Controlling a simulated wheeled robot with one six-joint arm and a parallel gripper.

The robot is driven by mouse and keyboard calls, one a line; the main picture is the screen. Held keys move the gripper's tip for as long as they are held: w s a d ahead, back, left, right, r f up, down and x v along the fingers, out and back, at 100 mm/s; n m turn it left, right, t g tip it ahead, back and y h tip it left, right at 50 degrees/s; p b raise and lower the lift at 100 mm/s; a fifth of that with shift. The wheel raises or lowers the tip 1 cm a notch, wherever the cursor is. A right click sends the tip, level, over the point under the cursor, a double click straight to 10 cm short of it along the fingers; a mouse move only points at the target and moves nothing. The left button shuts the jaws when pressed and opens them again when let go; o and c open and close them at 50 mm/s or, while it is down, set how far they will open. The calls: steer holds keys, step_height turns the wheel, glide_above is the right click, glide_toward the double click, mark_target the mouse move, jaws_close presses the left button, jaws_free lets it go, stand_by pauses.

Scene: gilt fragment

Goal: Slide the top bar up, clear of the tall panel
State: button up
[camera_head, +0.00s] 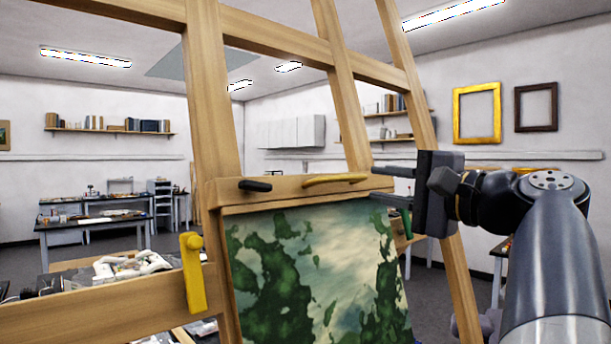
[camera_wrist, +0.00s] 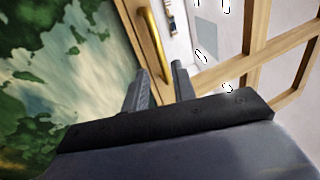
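The top bar (camera_head: 285,193) is a wooden bar across the easel, resting along the upper edge of the tall panel (camera_head: 310,265), which is painted in green and pale tones. A brass-yellow handle (camera_head: 335,180) and a black knob (camera_head: 255,185) sit on the bar. My gripper (camera_head: 388,184) is at the right end of the bar, its two fingers apart and pointing left toward the handle. In the wrist view, the open fingers (camera_wrist: 160,88) show nothing held between them, and the yellow handle (camera_wrist: 152,45) lies beyond their tips. Contact with the bar cannot be told.
The easel's wooden uprights (camera_head: 210,90) and upper crossbar (camera_head: 270,42) rise above the top bar. A yellow lever (camera_head: 193,270) is on a lower rail at left. Work tables (camera_head: 95,222) stand far behind.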

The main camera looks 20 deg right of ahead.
mark_target(348, 179)
steer(key=p+x, duration=0.2)
steer(key=x, duration=0.6)
steer(key=shift+w, duration=0.2)
jaws_close()
stand_by(0.4)
